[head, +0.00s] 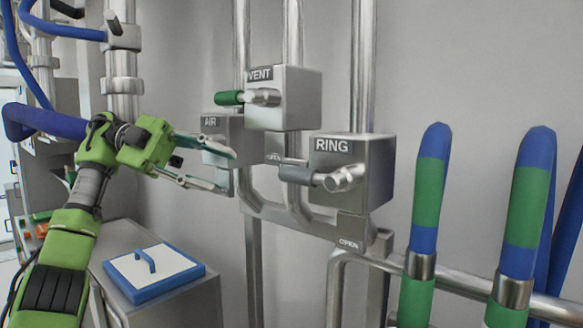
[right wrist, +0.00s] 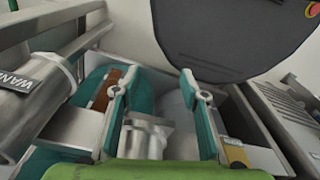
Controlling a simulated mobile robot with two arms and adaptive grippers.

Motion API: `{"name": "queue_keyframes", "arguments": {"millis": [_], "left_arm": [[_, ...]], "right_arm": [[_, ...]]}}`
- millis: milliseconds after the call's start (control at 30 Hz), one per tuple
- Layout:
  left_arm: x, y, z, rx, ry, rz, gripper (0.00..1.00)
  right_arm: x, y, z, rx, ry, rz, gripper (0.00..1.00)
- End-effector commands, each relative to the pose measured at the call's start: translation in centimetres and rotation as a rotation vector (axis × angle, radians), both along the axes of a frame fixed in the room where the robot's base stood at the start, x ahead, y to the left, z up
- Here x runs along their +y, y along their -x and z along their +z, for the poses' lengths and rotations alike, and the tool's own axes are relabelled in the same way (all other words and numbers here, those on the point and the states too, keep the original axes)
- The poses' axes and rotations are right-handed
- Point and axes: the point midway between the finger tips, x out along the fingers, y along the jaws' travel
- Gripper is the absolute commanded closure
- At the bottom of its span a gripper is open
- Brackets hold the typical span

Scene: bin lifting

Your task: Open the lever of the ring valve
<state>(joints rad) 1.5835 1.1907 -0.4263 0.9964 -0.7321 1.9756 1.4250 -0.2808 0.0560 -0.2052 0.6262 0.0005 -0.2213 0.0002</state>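The ring valve (head: 372,165) is a grey metal box labelled RING on the wall piping. Its lever (head: 298,174) has a dark grey grip and points left from a shiny metal hub (head: 343,179). An OPEN label sits below the box. My left gripper (head: 234,172) is open, its two fingers pointing right, one above the other. Its tips are a little left of the lever's free end, apart from it in the picture. My right gripper (right wrist: 157,84) is open in the right wrist view; a metal cylinder (right wrist: 143,139) shows between its fingers, and contact cannot be told.
The vent valve (head: 292,97) with a green lever (head: 229,98) stands above left. The air valve (head: 213,127) is partly hidden behind my left gripper. Blue and green hoses (head: 428,190) rise at the right. A white, blue-edged lid (head: 153,270) lies at lower left.

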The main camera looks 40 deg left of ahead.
Motion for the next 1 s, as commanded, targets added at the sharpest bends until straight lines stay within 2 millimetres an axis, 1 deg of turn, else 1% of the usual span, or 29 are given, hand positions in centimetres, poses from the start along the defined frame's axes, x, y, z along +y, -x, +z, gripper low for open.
{"name": "queue_keyframes", "arguments": {"millis": [33, 167, 233, 333, 467, 600, 733, 867, 1000], "left_arm": [[-0.3, 0.0, 0.0, 0.0, -0.003, -0.001, 0.66], [-1.7, -0.4, -0.2, 0.001, -0.005, -0.001, 0.66], [-3.0, -0.7, -0.3, 0.001, -0.005, -0.003, 0.66], [-5.1, -1.3, -0.2, 0.001, -0.005, -0.003, 0.66], [-7.9, -2.0, 0.0, 0.0, -0.005, -0.004, 0.66], [-10.7, -2.7, 0.1, -0.001, -0.003, -0.004, 0.66], [-12.6, -3.2, -0.1, 0.0, -0.002, -0.003, 0.66], [-13.8, -3.6, -0.4, 0.001, -0.001, -0.002, 0.66], [-14.3, -3.7, -0.5, -0.001, 0.0, -0.001, 0.66]], "right_arm": [[-0.9, 0.8, -0.1, 0.01, 0.011, 0.003, 0.6], [-2.7, 2.5, -0.4, 0.031, 0.032, 0.003, 0.6], [-3.4, 3.3, -0.6, 0.042, 0.04, 0.003, 0.6], [-4.0, 3.9, -0.5, 0.051, 0.047, 0.003, 0.6], [-3.6, 3.5, -0.3, 0.045, 0.043, 0.002, 0.6], [-2.0, 1.6, 0.2, 0.018, 0.024, 0.0, 0.6], [-0.9, 0.4, 0.5, 0.0, 0.01, 0.001, 0.6], [-1.2, 0.7, 0.6, 0.004, 0.013, 0.003, 0.6], [-1.9, 1.7, 0.5, 0.02, 0.021, 0.004, 0.6]]}}
